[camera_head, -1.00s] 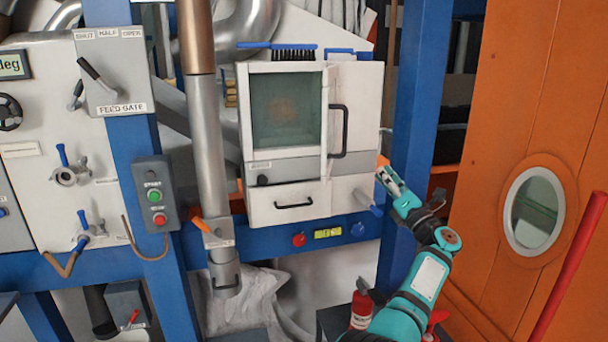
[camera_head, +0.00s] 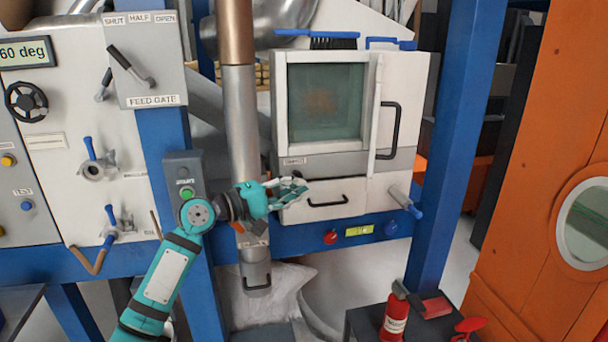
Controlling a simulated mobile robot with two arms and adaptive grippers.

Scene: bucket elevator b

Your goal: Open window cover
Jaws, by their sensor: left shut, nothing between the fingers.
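The white cabinet (camera_head: 400,75) holds a greenish window pane (camera_head: 325,102) in a pale frame. A white upright strip (camera_head: 374,120) stands at the pane's right edge, and right of it is a black bar handle (camera_head: 389,131). I cannot tell which part is the window cover; the pane shows uncovered. My left gripper (camera_head: 298,190) is shut and empty, in front of the cabinet's lower left, below the pane. It hides the spot where a black knob sits; I cannot tell if it touches the cabinet. My right gripper is out of view.
A vertical metal pipe (camera_head: 240,110) stands just left of the cabinet, behind my left arm. Below the pane is a drawer handle (camera_head: 328,201). A blue post (camera_head: 452,140) rises on the right. A fire extinguisher (camera_head: 396,318) stands at the lower right.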

